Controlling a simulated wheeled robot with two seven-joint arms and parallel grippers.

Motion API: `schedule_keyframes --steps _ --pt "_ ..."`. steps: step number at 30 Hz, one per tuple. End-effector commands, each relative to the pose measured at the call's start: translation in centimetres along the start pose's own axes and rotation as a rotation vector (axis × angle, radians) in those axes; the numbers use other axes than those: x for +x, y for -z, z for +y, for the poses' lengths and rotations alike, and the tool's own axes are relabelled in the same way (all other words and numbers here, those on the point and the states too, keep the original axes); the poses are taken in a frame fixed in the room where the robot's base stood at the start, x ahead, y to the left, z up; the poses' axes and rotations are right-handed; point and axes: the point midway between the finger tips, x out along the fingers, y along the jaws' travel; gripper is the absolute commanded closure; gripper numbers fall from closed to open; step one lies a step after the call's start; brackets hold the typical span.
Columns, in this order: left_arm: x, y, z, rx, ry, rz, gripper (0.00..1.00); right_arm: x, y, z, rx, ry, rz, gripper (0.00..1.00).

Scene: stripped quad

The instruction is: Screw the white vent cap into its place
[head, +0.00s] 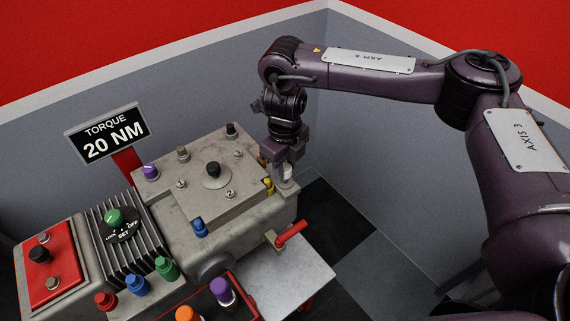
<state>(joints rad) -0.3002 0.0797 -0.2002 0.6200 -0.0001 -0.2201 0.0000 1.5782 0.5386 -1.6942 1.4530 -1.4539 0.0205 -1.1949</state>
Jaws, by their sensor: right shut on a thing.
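My right gripper (284,168) comes down from the upper right at the right edge of the grey machine block (190,238). It is shut on the small white vent cap (287,174), whose lower part shows under the fingers. The cap is at the block's right rim, just right of a yellow cap (268,185). I cannot tell whether the cap touches the block or is held above it. The cap's place is not clearly visible, perhaps hidden by the gripper. My left gripper is not in view.
A red-handled lever (291,234) sticks out front right. A torque sign (106,134) stands behind left. Orange and purple caps stand in a red tray (247,300).

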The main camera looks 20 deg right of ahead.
Motion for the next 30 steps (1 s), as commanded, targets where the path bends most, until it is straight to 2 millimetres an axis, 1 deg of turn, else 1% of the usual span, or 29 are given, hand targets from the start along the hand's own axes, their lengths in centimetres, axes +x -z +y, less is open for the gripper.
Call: schedule_keyframes --steps 11,30 --pt "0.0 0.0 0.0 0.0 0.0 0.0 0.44 0.1 0.0 0.0 0.006 0.0 0.0 0.89" --pt "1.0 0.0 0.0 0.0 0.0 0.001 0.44 1.7 0.0 0.0 0.005 0.0 0.0 0.89"
